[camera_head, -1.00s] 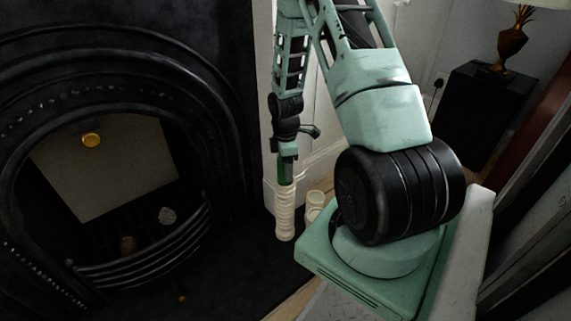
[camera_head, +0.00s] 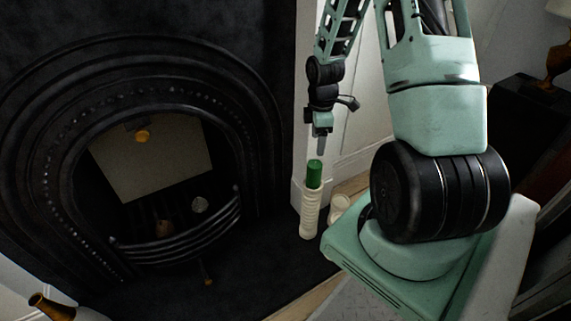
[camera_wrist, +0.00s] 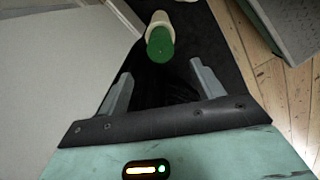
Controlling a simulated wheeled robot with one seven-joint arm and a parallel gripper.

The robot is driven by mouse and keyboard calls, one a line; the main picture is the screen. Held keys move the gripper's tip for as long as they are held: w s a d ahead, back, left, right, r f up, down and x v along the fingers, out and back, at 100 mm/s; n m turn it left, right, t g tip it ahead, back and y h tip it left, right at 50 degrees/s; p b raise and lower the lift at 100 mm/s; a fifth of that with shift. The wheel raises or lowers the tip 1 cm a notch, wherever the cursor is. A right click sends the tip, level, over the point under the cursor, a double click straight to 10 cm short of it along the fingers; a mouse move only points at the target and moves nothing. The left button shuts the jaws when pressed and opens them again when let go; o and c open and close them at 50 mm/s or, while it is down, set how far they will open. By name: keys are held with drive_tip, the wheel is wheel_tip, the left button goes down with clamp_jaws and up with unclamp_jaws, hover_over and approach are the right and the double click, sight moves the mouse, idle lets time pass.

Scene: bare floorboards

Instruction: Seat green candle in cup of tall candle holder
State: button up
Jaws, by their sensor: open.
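The green candle (camera_head: 315,172) stands upright in the top of the tall cream candle holder (camera_head: 311,214) in the head view. In the wrist view the candle's green top (camera_wrist: 160,45) faces me, with the pale holder (camera_wrist: 159,18) just behind it. My gripper (camera_head: 321,143) is above the candle, pointing down, with a gap between fingertips and candle. In the wrist view my two fingers (camera_wrist: 157,77) are spread apart with nothing between them. How deep the candle sits in the cup is hidden.
A shorter cream holder (camera_head: 339,207) stands right of the tall one. The black fireplace (camera_head: 255,150) is to the left, the white wall moulding (camera_head: 306,120) close behind. A brown bottle-like object (camera_head: 50,306) is at the lower left. Dark hearth (camera_head: 250,262) in front is mostly clear.

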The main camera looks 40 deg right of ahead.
drive_tip(key=a+r+m, duration=0.1)
drive_tip(key=a+r, duration=0.4)
drive_tip(key=a, duration=0.8)
drive_tip(key=a+r, duration=0.6)
drive_tip(key=a, duration=0.7)
drive_tip(key=s+a+r, duration=0.3)
drive_tip(key=s+a, duration=0.4)
drive_tip(key=s, duration=0.1)
drive_tip(key=s+a+r+m, duration=0.1)
drive_tip(key=s+a+r, duration=0.2)
drive_tip(key=s+a, duration=0.4)
drive_tip(key=shift+s+a+y, duration=0.3)
drive_tip(key=shift+s+a, duration=0.05)
drive_tip(key=shift+s, duration=0.7)
wheel_tip(320, 180, up, 32)
drive_tip(key=p, duration=3.2)
drive_tip(key=shift+r, duration=0.15)
